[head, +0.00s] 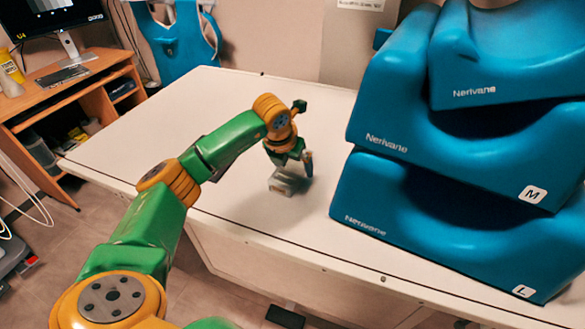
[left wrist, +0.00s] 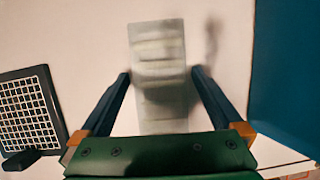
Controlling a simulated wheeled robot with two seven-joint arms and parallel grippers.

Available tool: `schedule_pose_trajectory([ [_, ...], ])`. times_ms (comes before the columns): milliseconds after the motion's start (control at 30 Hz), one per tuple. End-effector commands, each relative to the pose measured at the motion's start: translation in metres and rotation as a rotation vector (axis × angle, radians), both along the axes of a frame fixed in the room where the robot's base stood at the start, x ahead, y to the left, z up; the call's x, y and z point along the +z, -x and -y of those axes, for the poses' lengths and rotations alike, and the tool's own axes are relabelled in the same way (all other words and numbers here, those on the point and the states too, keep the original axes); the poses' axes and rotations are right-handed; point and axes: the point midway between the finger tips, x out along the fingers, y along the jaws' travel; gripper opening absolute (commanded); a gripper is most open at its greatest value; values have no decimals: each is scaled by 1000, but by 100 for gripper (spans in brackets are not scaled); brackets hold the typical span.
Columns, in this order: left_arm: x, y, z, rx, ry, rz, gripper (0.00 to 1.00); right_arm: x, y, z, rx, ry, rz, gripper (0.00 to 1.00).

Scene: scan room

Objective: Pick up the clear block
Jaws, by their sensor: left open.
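The clear block (head: 281,186) is a pale, see-through piece on the white table, below my left gripper (head: 292,166). In the left wrist view the clear block (left wrist: 158,45) looks long, with pale bands across it, and is slightly blurred. My left gripper (left wrist: 160,75) is open there, one dark finger on each side of the block. A narrow gap shows near the fingertips; contact cannot be made out. The block's near end is hidden behind the green gripper body. My right gripper is not in view.
A stack of large blue Nerivane pieces (head: 400,205) stands close on the right of the table (head: 225,95). The table's left part is clear. A dark-framed grid panel (left wrist: 30,110) is at the left wrist view's left edge. A wooden desk (head: 95,80) stands beyond.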

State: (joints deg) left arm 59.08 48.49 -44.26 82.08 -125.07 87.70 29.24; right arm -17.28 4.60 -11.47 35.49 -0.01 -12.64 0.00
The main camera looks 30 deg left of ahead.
Motion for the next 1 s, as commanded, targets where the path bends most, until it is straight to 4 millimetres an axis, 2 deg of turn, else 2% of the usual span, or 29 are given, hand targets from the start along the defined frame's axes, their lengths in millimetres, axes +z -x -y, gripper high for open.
schedule_pose_trajectory([
  [33,0,0,0,0,0,0,95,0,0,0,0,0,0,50],
  [300,0,0,0,0,1,1,22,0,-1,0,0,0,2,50],
  [400,0,0,0,0,1,0,0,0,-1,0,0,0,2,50],
  [767,7,-1,0,1,1,4,0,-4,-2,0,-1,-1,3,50],
  [900,32,-2,1,-1,1,10,0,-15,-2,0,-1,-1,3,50],
  [1000,57,20,6,-4,-2,11,0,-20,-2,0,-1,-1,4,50],
])
